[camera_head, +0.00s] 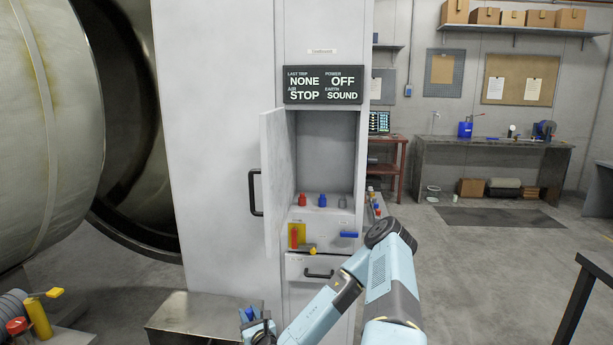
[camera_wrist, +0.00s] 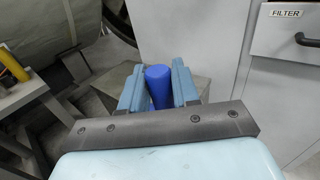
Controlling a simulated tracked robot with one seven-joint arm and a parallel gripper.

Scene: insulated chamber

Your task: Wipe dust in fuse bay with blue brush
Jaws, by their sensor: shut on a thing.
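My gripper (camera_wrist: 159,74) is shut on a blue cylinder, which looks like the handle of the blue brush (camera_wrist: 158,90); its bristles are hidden. In the head view my gripper (camera_head: 258,328) is low at the bottom edge, partly cut off, in front of and below the cabinet. The fuse bay (camera_head: 325,150) is an open compartment in the grey cabinet, with its door swung out to the left. A red fuse (camera_head: 302,199), a blue fuse (camera_head: 322,200) and a grey one (camera_head: 342,202) stand on its lower ledge. I cannot make out dust from here.
The open door (camera_head: 276,185) juts out left of the bay. Below are a red-yellow switch panel (camera_head: 297,235), a blue lever (camera_head: 349,234) and a drawer handle (camera_head: 318,273). A low metal box (camera_head: 205,315) stands at the cabinet's foot.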

